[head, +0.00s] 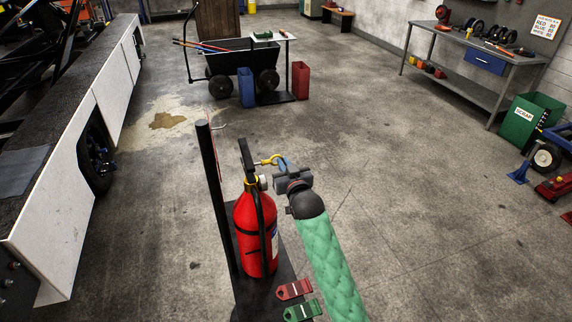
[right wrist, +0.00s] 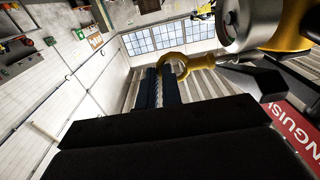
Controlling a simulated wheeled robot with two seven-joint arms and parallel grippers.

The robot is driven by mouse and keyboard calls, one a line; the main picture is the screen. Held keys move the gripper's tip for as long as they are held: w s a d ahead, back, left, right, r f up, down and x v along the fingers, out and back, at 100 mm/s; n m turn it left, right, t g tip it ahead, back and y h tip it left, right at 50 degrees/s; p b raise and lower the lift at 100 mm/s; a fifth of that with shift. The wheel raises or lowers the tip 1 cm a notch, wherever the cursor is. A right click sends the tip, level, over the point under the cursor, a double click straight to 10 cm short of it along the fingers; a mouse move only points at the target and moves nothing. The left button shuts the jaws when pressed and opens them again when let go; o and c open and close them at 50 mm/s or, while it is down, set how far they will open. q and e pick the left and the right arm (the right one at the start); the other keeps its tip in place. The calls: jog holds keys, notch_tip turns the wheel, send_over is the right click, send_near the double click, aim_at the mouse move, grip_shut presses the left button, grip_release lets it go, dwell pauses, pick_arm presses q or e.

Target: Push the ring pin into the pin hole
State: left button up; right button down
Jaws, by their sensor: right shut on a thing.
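The yellow ring pin (head: 268,161) is at the top of the red fire extinguisher (head: 250,232), level with its black handle (head: 246,155). My right gripper (head: 284,164) comes in from the right and is shut on the ring. In the right wrist view the ring (right wrist: 201,62) sits between the two dark blue fingertips (right wrist: 165,88). Its shank points right, toward the extinguisher's valve head (right wrist: 290,30). The pin hole is hidden, and I cannot tell whether the shank's tip is inside it. My left gripper is not in view.
A black post (head: 215,195) with a small hook stands left of the extinguisher. A red tag (head: 293,289) and a green tag (head: 301,311) lie on the dark stand (head: 262,302) below my right arm. A cart (head: 235,58) and bins are farther back. Open floor lies to the right.

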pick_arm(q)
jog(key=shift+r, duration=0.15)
pick_arm(e)
jog(key=shift+s+a, duration=0.25)
jog(key=shift+a, duration=0.45)
jog(key=shift+s+a, duration=0.2)
jog(key=shift+a, duration=0.5)
jog(key=c, duration=1.5)
grip_release()
jog(key=shift+a, duration=0.15)
